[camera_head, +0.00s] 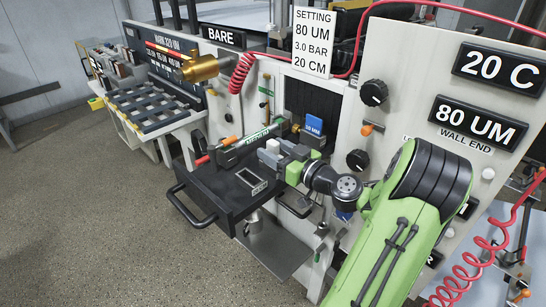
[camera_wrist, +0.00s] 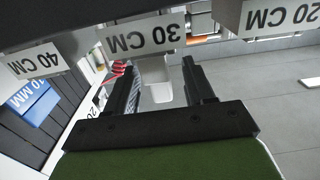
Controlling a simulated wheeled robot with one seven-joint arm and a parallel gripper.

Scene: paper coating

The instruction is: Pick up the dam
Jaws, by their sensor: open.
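No part in view carries a readable "dam" label. A small pale block (camera_wrist: 156,82) shows between the fingers of my gripper (camera_wrist: 154,68) in the wrist view, with a gap on each side. My gripper is open and not closed on it. In the head view my gripper (camera_head: 284,157) reaches in from the right over a black pull-out tray (camera_head: 205,187), with pale blocks (camera_head: 270,151) at its tips. A blue block marked MM (camera_head: 314,125) stands behind; it also shows in the wrist view (camera_wrist: 30,103). My gripper partly hides the tray.
A tray handle (camera_head: 186,207) sticks out at the front. A green-and-white tube (camera_head: 255,135) lies behind. The floor at left is clear.

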